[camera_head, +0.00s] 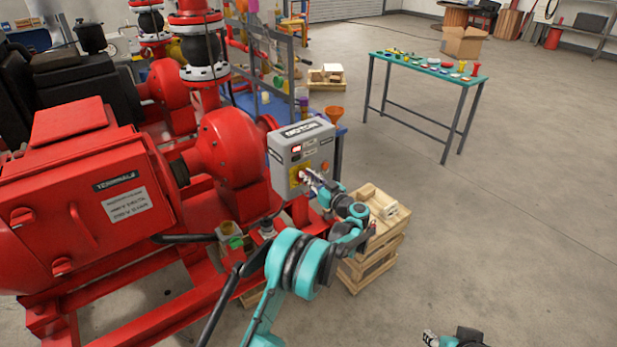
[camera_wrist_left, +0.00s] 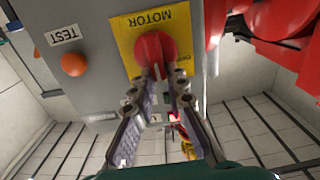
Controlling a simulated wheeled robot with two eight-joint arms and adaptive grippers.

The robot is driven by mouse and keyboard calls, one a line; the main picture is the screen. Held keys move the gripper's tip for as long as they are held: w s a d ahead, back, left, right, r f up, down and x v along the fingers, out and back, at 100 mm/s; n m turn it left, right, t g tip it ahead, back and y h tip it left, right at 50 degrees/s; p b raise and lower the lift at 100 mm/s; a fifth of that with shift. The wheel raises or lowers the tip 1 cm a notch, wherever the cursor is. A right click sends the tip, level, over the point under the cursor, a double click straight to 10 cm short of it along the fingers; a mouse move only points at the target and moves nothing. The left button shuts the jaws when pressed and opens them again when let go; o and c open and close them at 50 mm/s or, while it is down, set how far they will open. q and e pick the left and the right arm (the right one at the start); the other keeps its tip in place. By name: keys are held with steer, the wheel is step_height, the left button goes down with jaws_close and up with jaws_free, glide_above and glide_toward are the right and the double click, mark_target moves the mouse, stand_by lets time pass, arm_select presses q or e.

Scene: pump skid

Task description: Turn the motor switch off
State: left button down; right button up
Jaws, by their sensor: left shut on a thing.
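The motor switch is a red rotary knob (camera_wrist_left: 152,46) on a yellow plate (camera_wrist_left: 122,32) marked MOTOR, which appears upside down in the left wrist view. It sits on a grey control box (camera_head: 287,150), low on its front face. My left gripper (camera_wrist_left: 160,76) is shut on the knob's grip bar, one finger on each side. In the head view, the left gripper (camera_head: 306,178) reaches the box from the lower right and hides much of the knob. Part of the plate's lettering is hidden. My right gripper (camera_head: 430,338) shows only partly at the bottom edge; its jaws are unclear.
An orange TEST button (camera_wrist_left: 74,64) sits beside the plate. The red pump and motor housing (camera_head: 90,205) fills the left. A wooden crate stack (camera_head: 372,270) stands below my left forearm. A green-topped table (camera_head: 425,67) stands farther back. The floor at right is clear.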

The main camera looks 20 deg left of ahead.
mark_target(297, 180)
arm_select(q)
steer(key=n, duration=0.4)
steer(key=s+a+f+n+b, duration=0.1)
steer(key=n, duration=0.3)
steer(key=n+b, duration=0.1)
steer(key=n, duration=0.4)
steer(key=shift+s+a+f, duration=0.2)
steer(key=shift+s+f, duration=0.1)
steer(key=shift+s, duration=0.1)
steer(key=shift+f+n+b, duration=0.25)
steer(key=shift+n, duration=0.95)
steer(key=shift+f+n+b, duration=0.2)
steer(key=shift+n+b, duration=0.05)
steer(key=shift+n, duration=0.95)
steer(key=shift+s, duration=0.1)
steer(key=c, duration=1.5)
jaws_free()
steer(key=shift+c, duration=0.2)
